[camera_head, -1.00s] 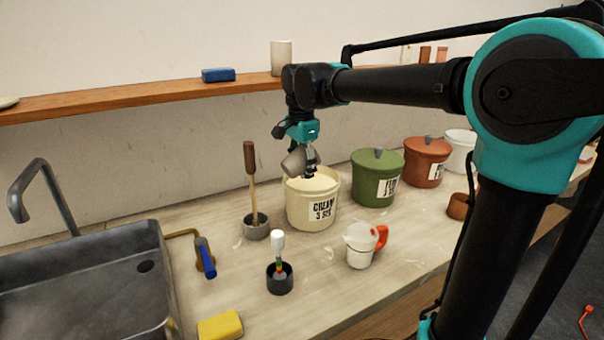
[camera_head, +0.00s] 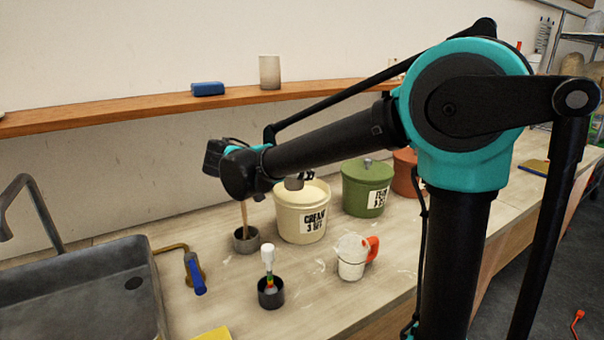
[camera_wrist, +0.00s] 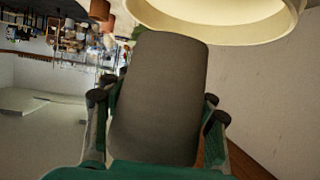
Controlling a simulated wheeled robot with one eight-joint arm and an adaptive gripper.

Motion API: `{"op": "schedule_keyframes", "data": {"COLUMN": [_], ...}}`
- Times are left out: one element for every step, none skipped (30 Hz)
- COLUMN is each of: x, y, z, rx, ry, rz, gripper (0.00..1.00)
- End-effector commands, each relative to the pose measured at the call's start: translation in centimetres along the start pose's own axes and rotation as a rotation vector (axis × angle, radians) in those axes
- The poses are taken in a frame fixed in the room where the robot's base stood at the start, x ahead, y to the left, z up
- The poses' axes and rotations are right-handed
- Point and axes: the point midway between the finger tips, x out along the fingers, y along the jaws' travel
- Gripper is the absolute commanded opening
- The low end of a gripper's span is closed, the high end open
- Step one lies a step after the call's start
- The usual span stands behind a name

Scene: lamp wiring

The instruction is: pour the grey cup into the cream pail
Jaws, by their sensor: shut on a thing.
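The cream pail (camera_head: 288,223), labelled "CREAM", stands open on the counter in the head view. Its pale rim (camera_wrist: 262,36) crosses the top of the wrist view. The grey cup (camera_wrist: 158,95) lies between the two fingers of my gripper (camera_wrist: 156,108), which is shut on it. In the head view a small part of the cup (camera_head: 294,184) shows over the pail's opening, tilted. My wrist hides most of the gripper there. The cup's mouth and contents are not visible, and I cannot tell whether anything is flowing.
A white jug with a red handle (camera_head: 352,258) is in front. A pot with a wooden-handled tool (camera_head: 246,240) and a black cup with a brush (camera_head: 270,293) stand left. A shelf (camera_head: 150,105) runs behind.

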Motion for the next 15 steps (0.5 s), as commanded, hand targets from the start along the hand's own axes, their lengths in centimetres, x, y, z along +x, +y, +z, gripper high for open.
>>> {"op": "schedule_keyframes", "data": {"x": [0.0, 0.0, 0.0, -0.1, -0.1, -0.2, -0.3, -0.4, -0.5, -0.6, -0.7, -0.8, -0.9, -1.0, -1.1], "y": [0.0, 0.0, 0.0, 0.0, 0.0, 0.0, 0.0, 0.0, 0.0, 0.0, 0.0, 0.0, 0.0, 0.0, 0.0], "z": [0.0, -0.1, -0.1, -0.2, -0.3, -0.6, -0.7, -0.9, -1.3, -1.5, -1.8, -2.1, -2.3, -2.5, -2.7], "rx": [0.0, 0.0, 0.0, 0.0, 0.0, 0.0, 0.0, 0.0, 0.0, 0.0, 0.0, 0.0, 0.0, 0.0, 0.0], "ry": [0.0, -0.001, -0.001, -0.001, -0.001, -0.001, -0.001, -0.002, -0.002, -0.002, -0.002, -0.002, -0.002, -0.002, -0.002], "rz": [0.0, 0.0, 0.0, 0.0, 0.0, 0.0, 0.0, 0.0, 0.0, 0.0, 0.0, 0.0, 0.0, 0.0, 0.0], "gripper": [0.03, 0.03, 0.03, 0.03, 0.03, 0.03, 0.03, 0.03, 0.03, 0.03, 0.03, 0.03, 0.03, 0.03, 0.03]}}
